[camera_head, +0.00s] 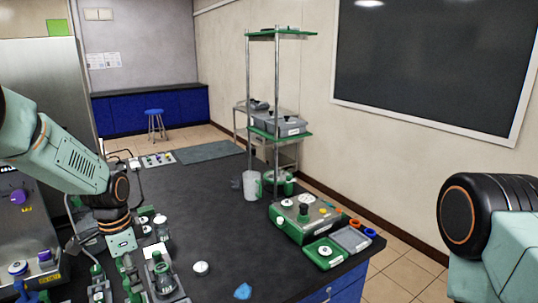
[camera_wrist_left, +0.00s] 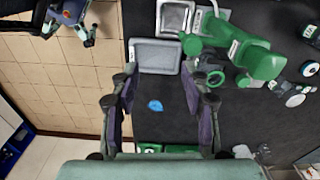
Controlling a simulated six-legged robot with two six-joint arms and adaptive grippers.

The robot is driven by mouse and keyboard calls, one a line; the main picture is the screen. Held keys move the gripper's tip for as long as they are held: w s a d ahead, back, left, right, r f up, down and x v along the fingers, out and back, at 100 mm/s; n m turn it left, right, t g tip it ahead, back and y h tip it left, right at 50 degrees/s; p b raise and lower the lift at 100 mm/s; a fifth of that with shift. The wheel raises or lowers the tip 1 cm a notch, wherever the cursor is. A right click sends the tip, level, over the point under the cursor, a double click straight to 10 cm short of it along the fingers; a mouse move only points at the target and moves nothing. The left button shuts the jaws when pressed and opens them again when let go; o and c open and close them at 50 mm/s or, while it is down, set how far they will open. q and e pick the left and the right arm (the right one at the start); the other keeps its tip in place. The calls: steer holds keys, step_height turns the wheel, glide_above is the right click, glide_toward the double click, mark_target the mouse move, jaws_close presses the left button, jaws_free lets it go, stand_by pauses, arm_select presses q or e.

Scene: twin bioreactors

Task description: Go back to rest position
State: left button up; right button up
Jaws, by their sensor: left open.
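My left gripper (camera_wrist_left: 158,85) is open in the left wrist view, its two dark fingers spread wide. No held object shows between them; the dark bench top and a small blue piece (camera_wrist_left: 155,106) show through the gap, beyond the fingers. In the head view my left arm comes in from the left and bends down over the left part of the bench (camera_head: 212,205). Its fingertips are hard to make out there among the green and grey equipment. Part of my right arm shows at the right edge of the head view, but its gripper is out of view.
Glassware on a stand (camera_head: 162,275) is close to my left wrist. A white round piece (camera_head: 201,267) and the blue piece (camera_head: 242,291) lie on the bench. A green device (camera_head: 303,218) and a tall rack (camera_head: 278,133) stand to the right. The bench middle is mostly clear.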

arm_select(q)
steer(key=s+d+f+n, duration=0.2)
steer(key=s+d+f, duration=0.2)
steer(key=s+f, duration=0.35)
steer(key=s+d+f+n, duration=0.2)
steer(key=s+d+f, duration=0.2)
steer(key=s+f, duration=0.35)
steer(key=s+d+f+n, duration=0.2)
steer(key=s+n, duration=0.1)
steer(key=s, duration=0.7)
steer(key=s+d+f+n, duration=0.1)
steer(key=s+f+n, duration=0.15)
steer(key=s, duration=0.75)
step_height(320, 180, down, 19)
steer(key=b, duration=2)
steer(key=shift+f+n+b, duration=0.2)
steer(key=shift+n+b, duration=0.1)
steer(key=shift+n, duration=0.05)
